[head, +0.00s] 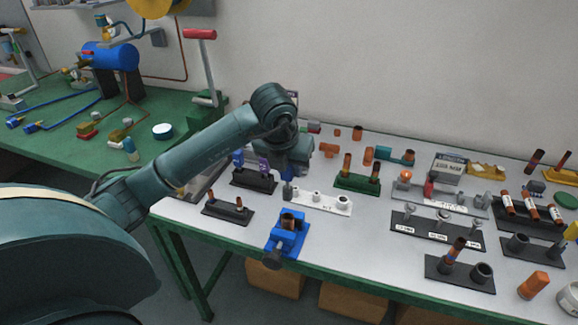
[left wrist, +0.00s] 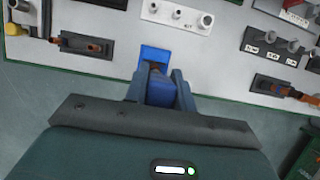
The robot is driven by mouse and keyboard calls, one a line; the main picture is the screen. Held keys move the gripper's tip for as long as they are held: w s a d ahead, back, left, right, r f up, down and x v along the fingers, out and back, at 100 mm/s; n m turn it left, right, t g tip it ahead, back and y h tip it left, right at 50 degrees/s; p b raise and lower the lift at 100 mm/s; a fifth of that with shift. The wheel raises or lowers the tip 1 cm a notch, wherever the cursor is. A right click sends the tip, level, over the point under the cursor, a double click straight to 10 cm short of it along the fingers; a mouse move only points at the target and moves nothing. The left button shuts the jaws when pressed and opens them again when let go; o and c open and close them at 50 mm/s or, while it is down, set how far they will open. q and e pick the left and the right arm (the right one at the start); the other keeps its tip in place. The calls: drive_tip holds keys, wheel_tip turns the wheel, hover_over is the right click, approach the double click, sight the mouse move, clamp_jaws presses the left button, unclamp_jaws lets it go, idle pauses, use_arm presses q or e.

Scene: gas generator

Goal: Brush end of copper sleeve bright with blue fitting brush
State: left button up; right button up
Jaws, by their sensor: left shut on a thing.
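My left gripper (head: 288,178) points down over the bench and is shut on the blue fitting brush (left wrist: 162,92). The brush handle stands between the fingers in the left wrist view; its grey end shows below the gripper in the head view. The copper sleeve (head: 287,220) stands upright in a blue vise (head: 290,240) near the bench's front edge. The brush is above and behind the sleeve in the head view and looks apart from it. In the left wrist view the blue vise (left wrist: 154,54) lies just beyond the brush, and the sleeve is mostly hidden. My right gripper is out of view.
A white rack (head: 318,199) with grey fittings stands just behind the vise. A black rack (head: 228,210) with small copper-coloured pieces is at its left. Black racks (head: 438,230) of fittings crowd the right. Bare bench shows right of the vise.

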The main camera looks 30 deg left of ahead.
sight(289, 186)
use_arm(q)
wheel_tip(289, 186, down, 4)
drive_tip(key=b, duration=0.3)
drive_tip(key=shift+f, duration=0.2)
drive_tip(key=shift+f+b, duration=0.35)
drive_tip(key=shift+b, duration=0.2)
drive_tip(key=shift+f, duration=0.2)
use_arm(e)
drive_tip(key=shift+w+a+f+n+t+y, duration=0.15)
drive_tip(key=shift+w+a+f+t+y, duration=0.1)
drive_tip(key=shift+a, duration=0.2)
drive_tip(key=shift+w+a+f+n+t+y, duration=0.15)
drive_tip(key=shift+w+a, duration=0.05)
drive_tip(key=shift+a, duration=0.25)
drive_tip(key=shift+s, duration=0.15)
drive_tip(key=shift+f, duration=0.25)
use_arm(q)
drive_tip(key=shift+b, duration=0.4)
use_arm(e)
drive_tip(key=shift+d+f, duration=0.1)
use_arm(q)
drive_tip(key=shift+f, duration=0.15)
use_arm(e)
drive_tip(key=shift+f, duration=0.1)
